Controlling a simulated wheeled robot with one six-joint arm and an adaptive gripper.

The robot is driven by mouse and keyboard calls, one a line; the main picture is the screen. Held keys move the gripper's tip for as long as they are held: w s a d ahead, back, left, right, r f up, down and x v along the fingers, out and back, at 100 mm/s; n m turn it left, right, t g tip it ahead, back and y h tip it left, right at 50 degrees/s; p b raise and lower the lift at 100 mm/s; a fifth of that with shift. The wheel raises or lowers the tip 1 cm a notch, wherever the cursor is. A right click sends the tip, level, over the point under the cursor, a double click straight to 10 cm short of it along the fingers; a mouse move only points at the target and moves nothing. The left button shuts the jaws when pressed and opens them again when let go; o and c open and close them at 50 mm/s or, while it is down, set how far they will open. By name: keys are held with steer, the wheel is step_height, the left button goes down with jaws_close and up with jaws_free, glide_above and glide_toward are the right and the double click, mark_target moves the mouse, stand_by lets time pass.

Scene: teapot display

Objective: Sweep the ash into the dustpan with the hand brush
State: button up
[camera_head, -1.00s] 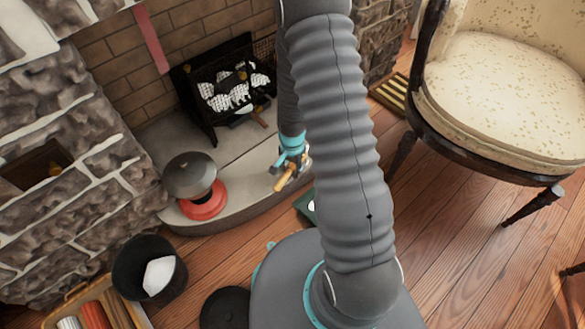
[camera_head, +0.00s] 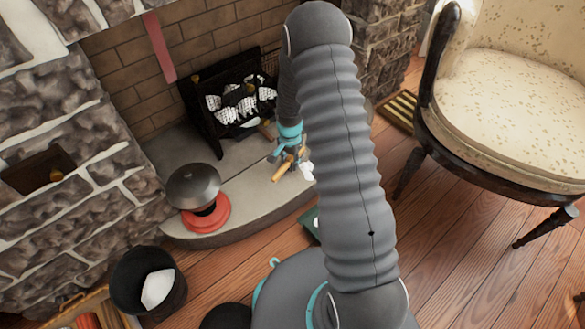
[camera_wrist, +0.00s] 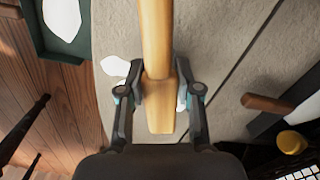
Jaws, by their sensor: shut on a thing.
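My gripper (camera_wrist: 160,80) is shut on the light wooden handle of the hand brush (camera_wrist: 157,35), low over the stone hearth (camera_wrist: 230,45). The brush's bristles are not visible. In the head view, my gripper (camera_head: 290,157) and the tan brush handle (camera_head: 281,172) show left of my arm. A white ash patch (camera_wrist: 114,66) lies on the hearth beside the left finger, and a bit more shows by the right finger. The green dustpan (camera_wrist: 62,58) lies on the floor against the hearth edge, with a white patch in it. My arm partly hides the dustpan (camera_head: 312,224) in the head view.
A fire grate (camera_head: 235,105) stands behind on the hearth. A brown-handled tool (camera_wrist: 265,103) lies near it. A grey-domed red object (camera_head: 205,215) sits on the hearth's left. A black bucket (camera_head: 148,285) and an armchair (camera_head: 500,95) stand on the wooden floor.

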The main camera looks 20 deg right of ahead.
steer(key=shift+w+d+f+b, duration=0.15)
steer(key=shift+w+b, duration=0.25)
steer(key=shift+w, duration=1.1)
steer(key=shift+w+a+f+b, duration=0.15)
steer(key=shift+w+b, duration=0.25)
steer(key=shift+w, duration=1.1)
steer(key=shift+w+d+f+b, duration=0.15)
steer(key=shift+w+f+b, duration=0.2)
steer(key=shift+w, duration=1.15)
steer(key=shift+r, duration=0.1)
steer(key=shift+f, duration=0.6)
steer(key=shift+s+d, duration=0.3)
steer(key=shift+s, duration=0.4)
steer(key=shift+s+d, duration=0.25)
steer(key=shift+s, duration=0.4)
steer(key=shift+s, duration=0.2)
steer(key=shift+s+d+f, duration=0.1)
steer(key=shift+s+d, duration=0.25)
steer(key=shift+s, duration=0.5)
steer(key=shift+s+d+f, duration=0.1)
steer(key=shift+s+d, duration=0.25)
steer(key=shift+s, duration=0.45)
steer(key=shift+s+d, duration=0.25)
steer(key=shift+s, duration=0.3)
steer(key=shift+s+d, duration=0.2)
steer(key=shift+s, duration=0.3)
